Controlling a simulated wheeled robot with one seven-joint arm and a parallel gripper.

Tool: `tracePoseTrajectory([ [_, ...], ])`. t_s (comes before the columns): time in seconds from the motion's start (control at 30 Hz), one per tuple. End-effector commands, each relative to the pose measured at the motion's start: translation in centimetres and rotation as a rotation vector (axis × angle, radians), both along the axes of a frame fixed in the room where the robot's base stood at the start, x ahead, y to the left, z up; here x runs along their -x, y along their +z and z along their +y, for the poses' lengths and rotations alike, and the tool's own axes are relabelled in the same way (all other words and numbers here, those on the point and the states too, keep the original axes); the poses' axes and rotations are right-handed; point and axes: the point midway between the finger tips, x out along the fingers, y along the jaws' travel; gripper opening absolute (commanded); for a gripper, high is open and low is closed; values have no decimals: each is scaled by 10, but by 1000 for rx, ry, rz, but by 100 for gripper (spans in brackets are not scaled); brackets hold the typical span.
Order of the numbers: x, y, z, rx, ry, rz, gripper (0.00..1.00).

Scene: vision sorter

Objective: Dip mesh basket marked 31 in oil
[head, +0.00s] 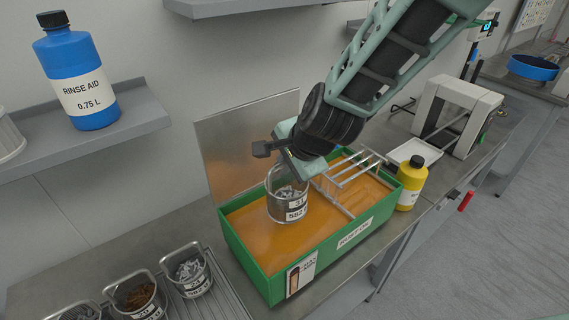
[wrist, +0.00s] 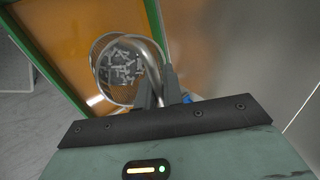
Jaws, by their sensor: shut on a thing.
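The mesh basket marked 31 (head: 291,207) hangs upright in the green oil tank, near its left half. It holds grey metal parts, and its label also shows 582. Its lower edge meets the orange oil (head: 255,222); how deep it sits I cannot tell. My gripper (head: 292,157) is above the basket, shut on its handle. The wrist view shows the fingers (wrist: 162,92) closed on the bent handle, with the round basket (wrist: 120,68) and its parts beyond. The green tank (head: 262,282) has a label on its front.
Several other baskets of parts (head: 187,271) stand on a ribbed rack at lower left. A metal splash plate (head: 240,140) stands behind the tank. A wire rack (head: 350,170) covers the tank's right part. A yellow bottle (head: 412,182) stands right of it. A shelf holds a blue rinse bottle (head: 78,80).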

Motion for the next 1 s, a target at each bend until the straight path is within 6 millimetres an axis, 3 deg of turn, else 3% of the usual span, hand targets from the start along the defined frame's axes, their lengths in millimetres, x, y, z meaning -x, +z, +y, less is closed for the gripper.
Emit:
tracePoseTrajectory([
  [1.0,-1,-85,0,-1,0,-2,0],
])
